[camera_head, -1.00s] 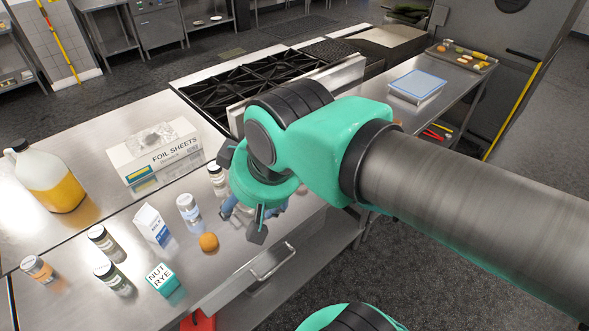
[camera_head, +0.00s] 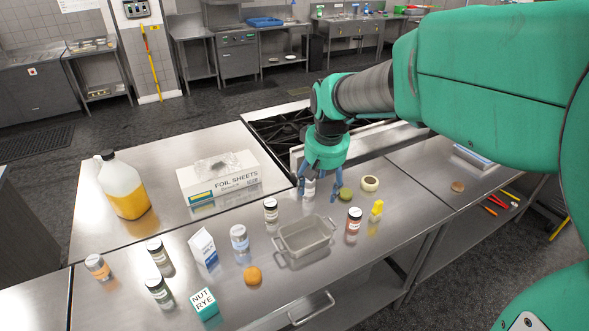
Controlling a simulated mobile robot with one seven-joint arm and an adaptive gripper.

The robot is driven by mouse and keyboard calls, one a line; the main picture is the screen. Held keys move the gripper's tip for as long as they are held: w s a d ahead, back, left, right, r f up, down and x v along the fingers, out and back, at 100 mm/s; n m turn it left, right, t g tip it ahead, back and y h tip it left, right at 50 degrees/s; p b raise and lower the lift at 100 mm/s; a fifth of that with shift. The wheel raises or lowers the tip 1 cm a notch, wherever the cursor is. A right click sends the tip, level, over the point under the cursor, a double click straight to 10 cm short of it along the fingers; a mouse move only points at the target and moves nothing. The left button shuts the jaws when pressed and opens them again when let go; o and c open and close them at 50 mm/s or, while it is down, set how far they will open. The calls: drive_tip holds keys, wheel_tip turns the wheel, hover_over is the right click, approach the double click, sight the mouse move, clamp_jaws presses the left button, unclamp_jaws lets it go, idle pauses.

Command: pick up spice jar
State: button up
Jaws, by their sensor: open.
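Several small spice jars stand upright on the steel counter. One jar (camera_head: 309,189) stands at my gripper (camera_head: 319,193), close to its left finger and partly hidden by it. My gripper points down, its blue fingers spread apart. Whether that jar is between the fingers or just behind them, I cannot tell. Other jars are a dark-capped jar (camera_head: 271,211), a pale blue-white jar (camera_head: 239,239), a red-brown jar (camera_head: 354,223), two dark-capped jars at the left (camera_head: 158,259) (camera_head: 160,293), and an orange-brown jar (camera_head: 96,267) at the far left.
A grey two-handled pan (camera_head: 304,237) stands in front of my gripper. Nearby are a green round item (camera_head: 345,194), a pale roll (camera_head: 370,184) and a yellow item (camera_head: 376,210).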

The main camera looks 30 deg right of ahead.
drive_tip(key=w+d+f+m+g+p, duration=0.1)
drive_tip(key=w+d+f, duration=0.25)
drive_tip(key=d, duration=0.25)
drive_tip(key=w+d+f+p, duration=0.1)
drive_tip(key=w+d+f, duration=0.1)
drive_tip(key=d+f, duration=0.25)
drive_tip(key=m+g+p, duration=0.1)
hover_over(355, 212)
wheel_tip(355, 212, down, 9)
drive_tip(key=shift+y, duration=0.4)
drive_tip(key=shift+f, duration=4.25)
drive_tip(key=shift+f+b, duration=0.35)
drive_tip(key=shift+f, duration=2.3)
